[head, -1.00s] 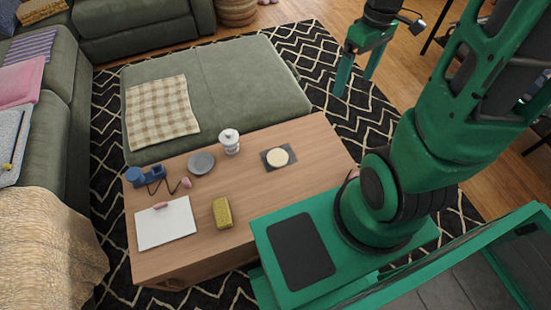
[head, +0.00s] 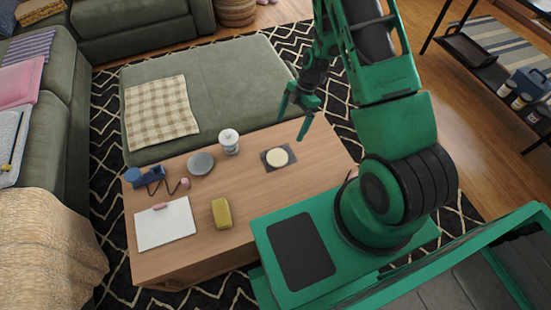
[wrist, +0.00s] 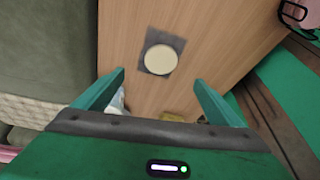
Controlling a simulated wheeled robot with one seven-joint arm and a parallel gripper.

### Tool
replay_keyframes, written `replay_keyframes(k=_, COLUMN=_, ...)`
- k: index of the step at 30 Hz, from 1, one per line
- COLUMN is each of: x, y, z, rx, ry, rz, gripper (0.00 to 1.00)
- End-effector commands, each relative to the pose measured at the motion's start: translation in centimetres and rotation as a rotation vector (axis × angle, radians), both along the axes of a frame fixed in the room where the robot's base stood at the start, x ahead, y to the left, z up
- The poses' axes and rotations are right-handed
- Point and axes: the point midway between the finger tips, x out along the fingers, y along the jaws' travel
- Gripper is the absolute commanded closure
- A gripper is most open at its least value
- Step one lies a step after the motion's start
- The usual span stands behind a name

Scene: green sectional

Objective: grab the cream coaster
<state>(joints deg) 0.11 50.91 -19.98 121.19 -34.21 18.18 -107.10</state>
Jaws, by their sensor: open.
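The cream coaster (head: 277,156) is a round, pale disc lying on a dark grey square (head: 289,165) on the wooden table. In the wrist view the coaster (wrist: 161,60) lies ahead of my fingertips, near the middle, with the grey square (wrist: 150,38) showing around it. My gripper (head: 295,122) is open and empty, above the table's far right part, up and to the right of the coaster in the head view. Its two green fingers also show spread apart in the wrist view (wrist: 159,77). Nothing touches the coaster except the square under it.
On the wooden table (head: 260,205) stand a white lidded jar (head: 229,141), a grey round dish (head: 201,163), a yellow sponge-like block (head: 221,213), a white notepad (head: 165,224) and a blue object (head: 147,176). A green ottoman (head: 225,90) adjoins the table's far side.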

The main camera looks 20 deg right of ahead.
Motion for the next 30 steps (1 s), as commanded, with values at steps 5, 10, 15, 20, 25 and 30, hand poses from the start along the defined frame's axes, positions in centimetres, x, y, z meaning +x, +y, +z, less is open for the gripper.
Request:
replay_keyframes(k=5, x=-0.3, y=1.2, z=-3.3, rx=0.041, ry=-0.027, rz=0.11, gripper=0.1)
replay_keyframes(k=10, x=-0.5, y=1.9, z=-4.9, rx=0.055, ry=-0.037, rz=0.145, gripper=0.1)
replay_keyframes(k=15, x=-1.0, y=2.8, z=-7.2, rx=0.055, ry=-0.037, rz=0.146, gripper=0.1)
replay_keyframes(k=20, x=-1.1, y=3.4, z=-8.9, rx=0.054, ry=-0.038, rz=0.145, gripper=0.1)
replay_keyframes(k=25, x=-1.3, y=3.8, z=-9.6, rx=0.055, ry=-0.039, rz=0.145, gripper=0.1)
replay_keyframes(k=30, x=-2.0, y=4.8, z=-11.6, rx=0.053, ry=-0.037, rz=0.146, gripper=0.1)
